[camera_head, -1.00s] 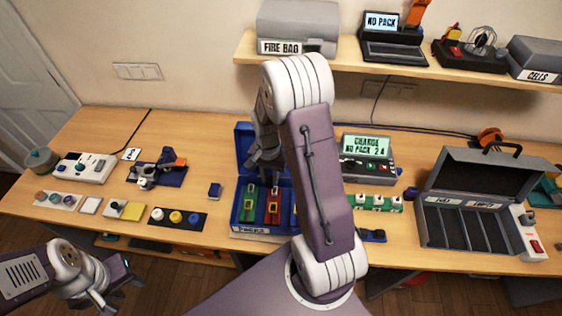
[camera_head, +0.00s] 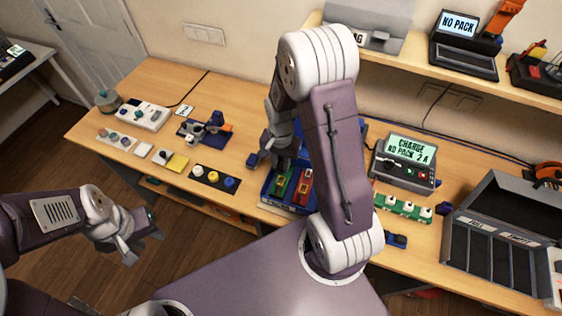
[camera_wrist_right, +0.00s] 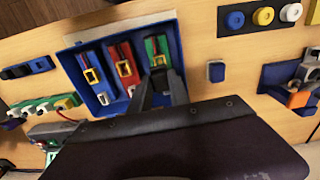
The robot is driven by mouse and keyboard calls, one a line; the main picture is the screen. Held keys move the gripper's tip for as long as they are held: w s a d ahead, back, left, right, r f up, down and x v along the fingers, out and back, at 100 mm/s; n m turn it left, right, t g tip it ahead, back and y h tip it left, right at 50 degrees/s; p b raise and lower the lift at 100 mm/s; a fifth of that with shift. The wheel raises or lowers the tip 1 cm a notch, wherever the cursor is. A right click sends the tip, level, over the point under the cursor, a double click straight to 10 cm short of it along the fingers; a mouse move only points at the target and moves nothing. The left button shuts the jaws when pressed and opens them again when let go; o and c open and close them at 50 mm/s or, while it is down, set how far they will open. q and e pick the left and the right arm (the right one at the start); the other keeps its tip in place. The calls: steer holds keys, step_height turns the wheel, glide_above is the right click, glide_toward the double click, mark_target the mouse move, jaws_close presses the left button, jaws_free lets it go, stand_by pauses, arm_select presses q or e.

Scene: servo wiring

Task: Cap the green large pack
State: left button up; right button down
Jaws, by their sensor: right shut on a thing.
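The green pack (camera_head: 285,180) stands in the blue open case (camera_wrist_right: 107,110), next to a red pack (camera_wrist_right: 123,66) and a pack with a yellow band (camera_wrist_right: 92,72). My right gripper (camera_wrist_right: 158,88) is at the near end of the green pack (camera_wrist_right: 157,48) in the right wrist view and is shut on it. The pack is still in its slot. In the head view my right arm hides part of the case. My left gripper (camera_head: 143,240) hangs in front of the table at the left, away from everything; its finger gap is unclear.
A small dark blue block (camera_wrist_right: 216,72) lies on the table beside the case. A black strip (camera_head: 214,180) holds white, yellow and blue round pieces. A charger (camera_head: 405,163) reads "CHARGE NO PACK 2 A". An open grey case (camera_head: 505,240) with compartments is at the right.

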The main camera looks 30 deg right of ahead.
mark_target(281, 171)
step_height(281, 171, down, 5)
steer(key=b, duration=0.3)
stand_by(1.6)
steer(key=shift+f+b, duration=0.85)
steer(key=shift+f, duration=0.5)
steer(key=c, duration=1.1)
jaws_free()
steer(key=shift+c, duration=0.2)
step_height(281, 171, up, 9)
steer(key=shift+r+b, duration=0.1)
steer(key=shift+b, duration=0.2)
